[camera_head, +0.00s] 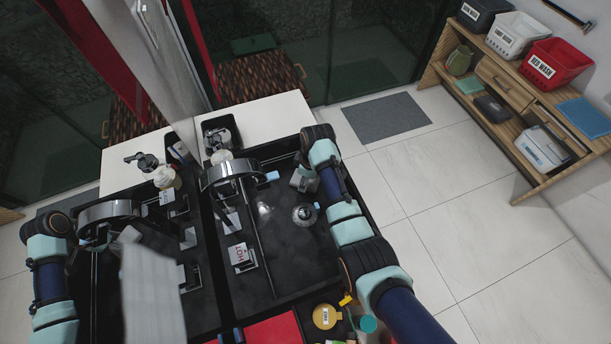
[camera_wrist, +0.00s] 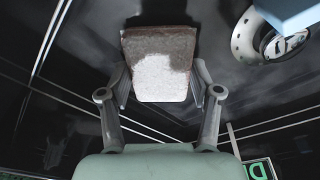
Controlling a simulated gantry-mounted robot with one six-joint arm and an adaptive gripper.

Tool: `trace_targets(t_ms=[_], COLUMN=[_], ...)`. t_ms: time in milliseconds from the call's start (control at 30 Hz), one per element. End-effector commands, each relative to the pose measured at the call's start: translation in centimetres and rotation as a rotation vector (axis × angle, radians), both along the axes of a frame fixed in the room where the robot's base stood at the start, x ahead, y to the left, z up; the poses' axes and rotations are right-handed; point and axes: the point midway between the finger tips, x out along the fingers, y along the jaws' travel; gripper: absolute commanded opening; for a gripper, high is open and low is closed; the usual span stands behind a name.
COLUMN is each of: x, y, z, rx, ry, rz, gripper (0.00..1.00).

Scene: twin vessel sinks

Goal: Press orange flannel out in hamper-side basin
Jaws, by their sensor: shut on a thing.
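My gripper (camera_wrist: 160,92) is shut on a block-like piece (camera_wrist: 160,62), brown at the top and mottled white below. I see no orange on it, so I cannot tell if it is the flannel. In the head view my gripper (camera_head: 303,180) hangs low over the right part of the black glossy sink area (camera_head: 285,255), on the side toward the hampers. The held piece is hardly visible there. I cannot tell if it touches the surface below. A pale round fitting with a blue part (camera_head: 305,214) lies close by. No orange cloth is clearly visible.
A chrome ring-shaped fixture (camera_head: 232,172) stands left of my gripper, near a plate marked HOT (camera_head: 242,257). A red flat item (camera_head: 272,330) and a yellow round item (camera_head: 326,316) lie at the front. Labelled hampers, one red (camera_head: 558,65), stand on a wooden shelf at right.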

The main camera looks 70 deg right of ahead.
Motion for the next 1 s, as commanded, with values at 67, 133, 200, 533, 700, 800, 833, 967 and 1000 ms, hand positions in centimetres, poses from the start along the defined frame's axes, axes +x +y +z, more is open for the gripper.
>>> trace_targets(t_ms=[67,133,200,533,700,800,833,967,1000], x=[-0.22,-0.29,-0.36,-0.37,-0.32,-0.31,-0.3,-0.28,-0.28], y=[0.16,0.19,0.21,-0.04,-0.2,-0.3,-0.33,-0.45,-0.49], z=[-0.23,-0.23,-0.23,-0.18,-0.13,-0.15,-0.15,-0.14,-0.14], rx=[0.004,0.005,0.005,0.004,0.004,0.003,0.003,0.002,0.002], ry=[0.004,0.004,0.005,0.004,0.004,0.004,0.003,0.003,0.003], rz=[-0.001,-0.001,-0.001,-0.005,-0.007,-0.008,-0.008,-0.009,-0.01], gripper=[0.26,0.26,0.26,0.26,0.26,0.26,0.26,0.26,0.26])
